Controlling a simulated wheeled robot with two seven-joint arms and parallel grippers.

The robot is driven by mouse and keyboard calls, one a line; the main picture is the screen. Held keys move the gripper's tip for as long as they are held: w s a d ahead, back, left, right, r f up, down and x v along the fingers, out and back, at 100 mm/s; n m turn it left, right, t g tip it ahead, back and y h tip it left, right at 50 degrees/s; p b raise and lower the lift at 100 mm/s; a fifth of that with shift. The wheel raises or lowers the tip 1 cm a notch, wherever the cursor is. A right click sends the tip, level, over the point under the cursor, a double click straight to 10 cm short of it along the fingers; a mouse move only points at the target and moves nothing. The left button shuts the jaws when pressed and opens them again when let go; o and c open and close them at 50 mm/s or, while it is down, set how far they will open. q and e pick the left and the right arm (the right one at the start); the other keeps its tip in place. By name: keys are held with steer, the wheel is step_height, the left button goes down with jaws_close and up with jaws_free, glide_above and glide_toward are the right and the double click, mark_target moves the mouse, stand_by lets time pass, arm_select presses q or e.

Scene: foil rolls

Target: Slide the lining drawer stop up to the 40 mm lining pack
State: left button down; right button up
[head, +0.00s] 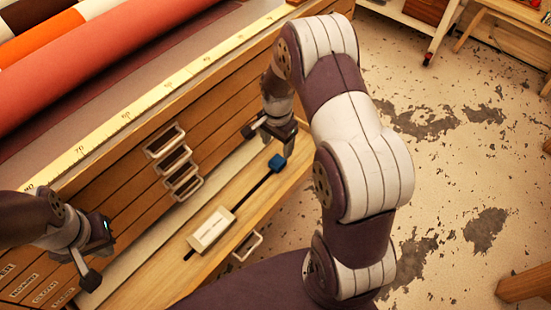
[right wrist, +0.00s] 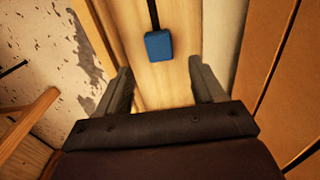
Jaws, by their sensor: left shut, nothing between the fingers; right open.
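An open wooden drawer (head: 150,285) holds a thin dark rail (head: 252,192). A blue block, seemingly the drawer stop (head: 277,163), sits at the rail's far end. A cream block with a pale label, seemingly the lining pack (head: 211,230), lies further down the rail, with a clear gap between the two. My right gripper (head: 270,142) is open over the drawer's far end. In the right wrist view the blue stop (right wrist: 159,46) shows just beyond and between the open fingertips (right wrist: 160,72), touching neither. My left gripper (head: 92,262) is shut and empty by the drawer's near-left end.
Several metal handles (head: 175,163) stick out from the wooden cabinet front behind the drawer. A handle (head: 246,246) is on the drawer's front. A yellow ruler strip (head: 130,115) edges the top, with fabric rolls (head: 95,65) beyond. Worn floor (head: 460,140) lies open at right.

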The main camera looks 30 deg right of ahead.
mark_target(277, 161)
step_height(277, 161, down, 8)
steer(key=shift+s+r+b, duration=0.1)
steer(key=shift+b, duration=0.6)
arm_select(q)
steer(key=shift+f, duration=0.9)
steer(key=shift+s, duration=0.1)
